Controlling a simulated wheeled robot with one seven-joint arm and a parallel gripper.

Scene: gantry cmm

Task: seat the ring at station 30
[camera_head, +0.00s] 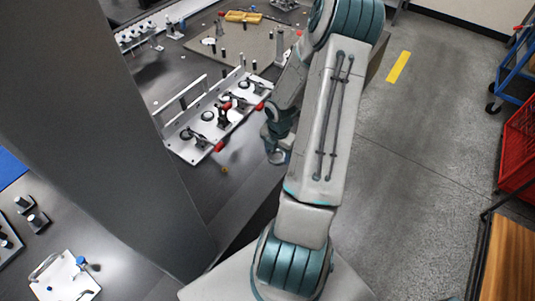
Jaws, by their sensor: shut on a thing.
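My gripper (277,157) hangs at the end of my bent arm, in the middle of the picture. It is to the right of a pale fixture plate (187,147) and apart from it in the picture. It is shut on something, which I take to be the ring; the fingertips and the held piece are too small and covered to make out. The fixture plate carries several dark round seats or rings, black toggle clamps (223,117) and red-tipped handles (219,146). No station number is legible, so I cannot tell which one is station 30.
A dark table (236,185) bears the fixture. Behind it lie a tan plate (232,48) with posts and a yellow piece (243,16). A grey column blocks the left. A white block (66,278) sits lower left. Floor on the right is clear up to a red crate (519,150).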

